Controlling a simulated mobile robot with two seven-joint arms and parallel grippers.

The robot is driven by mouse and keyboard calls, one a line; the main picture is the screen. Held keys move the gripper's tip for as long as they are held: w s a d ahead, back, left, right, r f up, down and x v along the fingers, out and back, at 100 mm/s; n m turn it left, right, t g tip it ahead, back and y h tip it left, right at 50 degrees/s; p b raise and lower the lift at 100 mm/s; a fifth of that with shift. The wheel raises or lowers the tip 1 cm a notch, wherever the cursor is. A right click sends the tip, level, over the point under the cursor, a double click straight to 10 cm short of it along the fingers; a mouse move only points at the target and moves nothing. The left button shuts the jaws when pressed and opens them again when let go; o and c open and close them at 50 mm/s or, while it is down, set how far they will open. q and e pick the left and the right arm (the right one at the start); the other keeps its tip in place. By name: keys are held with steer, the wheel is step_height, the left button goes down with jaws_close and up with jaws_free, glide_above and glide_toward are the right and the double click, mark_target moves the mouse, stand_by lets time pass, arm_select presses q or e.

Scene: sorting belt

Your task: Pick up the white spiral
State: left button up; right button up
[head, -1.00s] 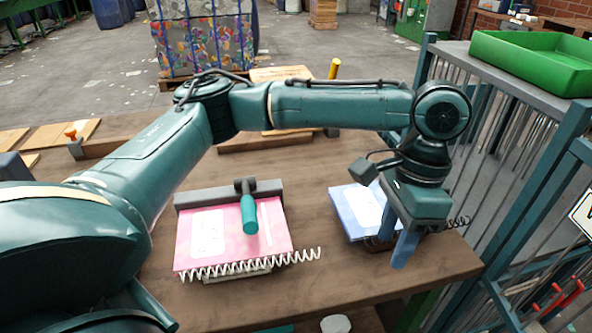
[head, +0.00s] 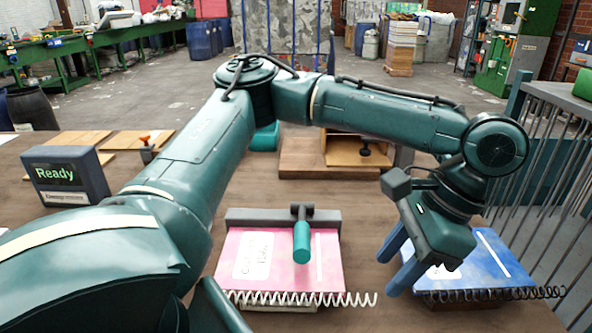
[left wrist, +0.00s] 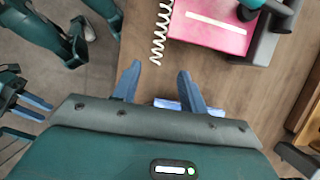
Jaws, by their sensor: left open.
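The white spiral (head: 360,299) runs along the front edge of a pink book (head: 270,262), and its free right end sticks out past the book's corner. In the left wrist view the white spiral (left wrist: 160,35) lies just beyond my fingertips. My left gripper (head: 388,275) is open and empty, tilted, to the right of the spiral's free end and apart from it. The left gripper (left wrist: 160,68) shows its two blue fingers spread. Blue fingers, seemingly of my right gripper (left wrist: 33,106), show small at the left wrist view's left edge; their opening is unclear.
A grey clamp bar (head: 250,217) with a teal handle (head: 302,242) sits at the pink book's back edge. A blue book (head: 490,262) with a dark spiral (head: 520,293) lies to the right. A "Ready" display box (head: 66,177) stands at left. A barred fence (head: 545,165) borders the right side.

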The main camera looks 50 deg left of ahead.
mark_target(373, 296)
arm_select(q)
steer(key=x, duration=0.1)
steer(key=b+x, duration=0.1)
steer(key=x, duration=0.2)
steer(key=shift+s+d, duration=0.1)
steer(key=shift+d, duration=0.2)
steer(key=shift+s+a+f+b, duration=0.2)
steer(key=shift+f+b, duration=0.15)
steer(key=shift+f, duration=0.15)
arm_select(e)
steer(key=shift+w+a+f+n+g, duration=0.15)
steer(key=shift+a+f+n, duration=0.1)
steer(key=shift+f, duration=0.35)
steer(key=shift+w+a+f+n+g, duration=0.1)
steer(key=shift+a+f+n+g, duration=0.1)
steer(key=shift+f, duration=0.4)
arm_select(q)
steer(key=shift+c, duration=0.3)
jaws_close()
arm_select(e)
steer(key=shift+r, duration=0.15)
